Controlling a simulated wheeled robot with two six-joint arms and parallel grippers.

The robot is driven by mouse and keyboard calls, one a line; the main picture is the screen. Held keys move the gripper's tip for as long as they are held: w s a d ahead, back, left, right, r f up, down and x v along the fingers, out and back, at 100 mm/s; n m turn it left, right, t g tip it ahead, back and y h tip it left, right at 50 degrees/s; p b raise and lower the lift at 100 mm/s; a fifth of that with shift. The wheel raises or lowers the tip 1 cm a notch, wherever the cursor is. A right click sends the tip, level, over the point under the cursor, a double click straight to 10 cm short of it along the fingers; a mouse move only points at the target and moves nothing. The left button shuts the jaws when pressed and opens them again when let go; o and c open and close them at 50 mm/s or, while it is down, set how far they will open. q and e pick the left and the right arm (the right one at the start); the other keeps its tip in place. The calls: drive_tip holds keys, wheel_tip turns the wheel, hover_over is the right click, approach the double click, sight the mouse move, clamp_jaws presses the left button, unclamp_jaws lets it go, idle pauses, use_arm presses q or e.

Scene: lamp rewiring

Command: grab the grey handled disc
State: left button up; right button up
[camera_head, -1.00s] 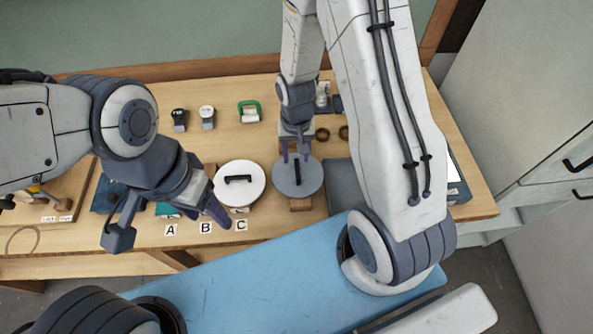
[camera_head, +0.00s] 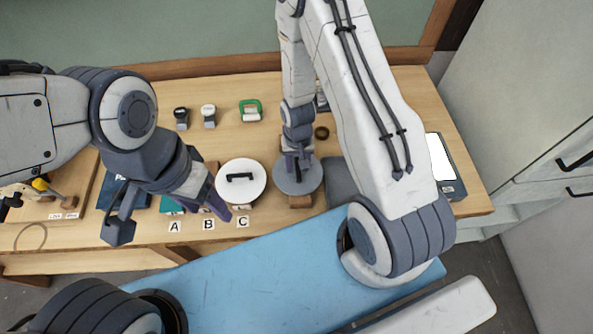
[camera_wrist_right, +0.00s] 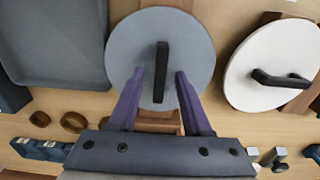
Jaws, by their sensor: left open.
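The grey disc (camera_head: 313,180) with a black bar handle lies on a small wooden block on the table. In the right wrist view, the grey disc (camera_wrist_right: 200,48) fills the upper middle, and its black handle (camera_wrist_right: 161,72) points between my fingers. My right gripper (camera_wrist_right: 160,77) is open, with one finger on each side of the handle's near part and a gap visible on both sides. In the head view, my right gripper (camera_head: 298,167) is over the disc and hides most of the handle. My left gripper (camera_head: 172,222) is open and empty, left of the white disc.
A white disc (camera_head: 241,192) with a black handle sits just left of the grey disc. A grey tray (camera_wrist_right: 55,45) lies on its other side. Labels A, B and C line the front edge. Stamps (camera_head: 208,116) and a green-handled item (camera_head: 250,110) stand further back.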

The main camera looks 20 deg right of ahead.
clamp_jaws()
idle(1.2)
